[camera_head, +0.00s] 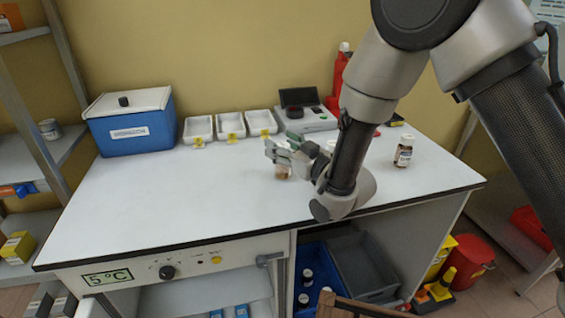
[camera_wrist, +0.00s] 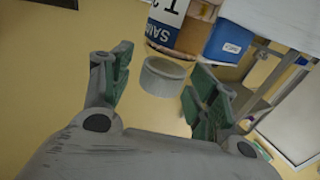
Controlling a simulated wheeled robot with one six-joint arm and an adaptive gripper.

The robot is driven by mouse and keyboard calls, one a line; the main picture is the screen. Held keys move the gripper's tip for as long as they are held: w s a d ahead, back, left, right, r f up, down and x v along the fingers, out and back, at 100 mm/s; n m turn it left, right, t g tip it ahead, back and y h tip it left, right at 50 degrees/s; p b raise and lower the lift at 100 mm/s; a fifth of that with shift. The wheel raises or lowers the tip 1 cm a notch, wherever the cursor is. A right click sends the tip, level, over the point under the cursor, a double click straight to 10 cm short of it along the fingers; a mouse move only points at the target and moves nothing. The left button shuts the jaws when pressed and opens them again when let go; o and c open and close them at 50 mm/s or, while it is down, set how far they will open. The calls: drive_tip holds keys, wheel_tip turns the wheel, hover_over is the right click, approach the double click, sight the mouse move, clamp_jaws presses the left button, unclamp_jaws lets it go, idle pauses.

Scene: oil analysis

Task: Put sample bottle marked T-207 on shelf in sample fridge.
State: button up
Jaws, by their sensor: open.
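My gripper (camera_head: 277,153) is open above the white worktop in the head view. A small brown bottle (camera_head: 283,172) stands just below its fingers, mostly hidden. In the wrist view the open fingers of my gripper (camera_wrist: 160,72) lie either side of a sample bottle (camera_wrist: 168,22) with a grey-white cap. Its white-and-blue label is cut off, so its full code cannot be read. Another brown bottle (camera_head: 404,150) with a white cap stands on the right of the worktop. The sample fridge (camera_head: 135,272) with a 5°C display is under the worktop; its pale shelf (camera_head: 190,297) shows inside.
A blue box (camera_head: 130,122), white trays (camera_head: 230,125) and an instrument (camera_head: 308,116) line the back of the worktop (camera_head: 150,205). Its left and front are clear. A blue crate (camera_head: 318,265) and a grey crate (camera_head: 362,262) sit beneath on the right.

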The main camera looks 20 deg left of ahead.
drive_tip(key=shift+w+a, duration=0.1)
clamp_jaws()
idle(0.3)
